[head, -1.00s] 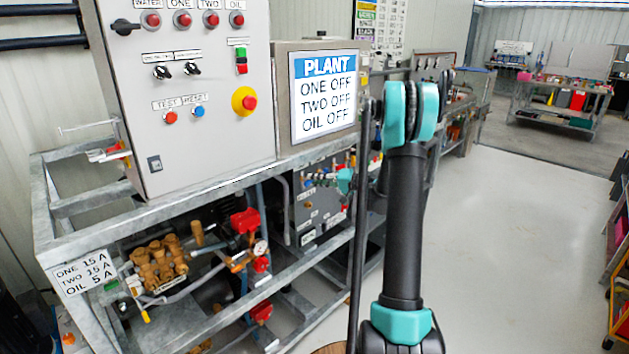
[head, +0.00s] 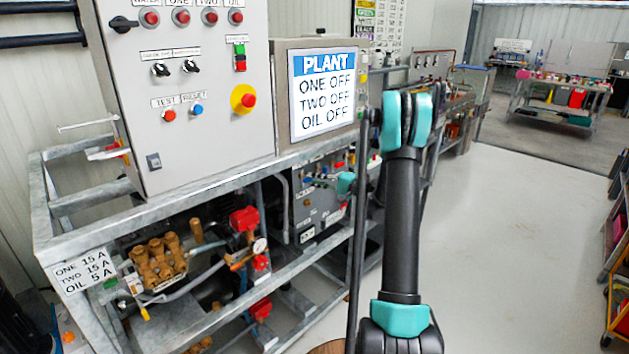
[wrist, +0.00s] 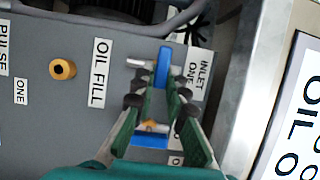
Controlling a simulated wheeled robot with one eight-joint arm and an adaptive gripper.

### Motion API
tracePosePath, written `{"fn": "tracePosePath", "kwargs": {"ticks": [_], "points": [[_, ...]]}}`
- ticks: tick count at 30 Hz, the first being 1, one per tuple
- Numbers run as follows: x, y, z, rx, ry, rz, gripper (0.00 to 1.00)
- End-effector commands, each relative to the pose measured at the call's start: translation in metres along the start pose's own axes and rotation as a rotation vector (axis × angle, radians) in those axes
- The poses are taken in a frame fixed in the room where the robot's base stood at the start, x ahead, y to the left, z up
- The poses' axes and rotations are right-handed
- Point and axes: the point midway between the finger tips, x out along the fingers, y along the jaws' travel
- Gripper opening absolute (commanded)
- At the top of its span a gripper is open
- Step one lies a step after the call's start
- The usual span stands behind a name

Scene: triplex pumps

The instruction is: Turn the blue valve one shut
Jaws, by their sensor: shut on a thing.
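The blue valve handle (wrist: 163,67) marked INLET ONE stands out from the grey panel, upright in the wrist view. My gripper (wrist: 160,98) has its green fingers on both sides of this handle's lower part and is shut on it. A second blue handle (wrist: 150,141) shows lower down between the fingers, partly hidden by them, and its label is mostly covered. In the head view my gripper's teal body (head: 345,183) is at the panel under the bench top, and the handle there is too small to make out.
A yellow round fitting (wrist: 62,69) sits beside the OIL FILL label (wrist: 101,73). A metal frame edge (wrist: 238,90) runs close to the right of my gripper. The PLANT sign (head: 323,92) reads ONE OFF, TWO OFF, OIL OFF. The floor (head: 520,240) to the right is clear.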

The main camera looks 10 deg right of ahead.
Motion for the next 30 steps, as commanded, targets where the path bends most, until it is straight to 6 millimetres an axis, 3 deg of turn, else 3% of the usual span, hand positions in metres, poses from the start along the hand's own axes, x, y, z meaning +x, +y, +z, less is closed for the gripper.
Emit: {"fn": "tracePosePath", "kwargs": {"ticks": [7, 8, 12, 23, 30], "points": [[-0.001, 0.001, 0.000, 0.000, 0.001, 0.002, 0.00], [-0.001, 0.001, 0.000, 0.000, 0.001, 0.002, 0.16], [-0.001, 0.001, 0.000, -0.001, 0.001, 0.002, 0.34], [-0.004, 0.000, -0.001, -0.001, 0.002, 0.001, 0.34], [-0.041, 0.000, -0.001, -0.001, 0.004, 0.001, 0.34]]}}
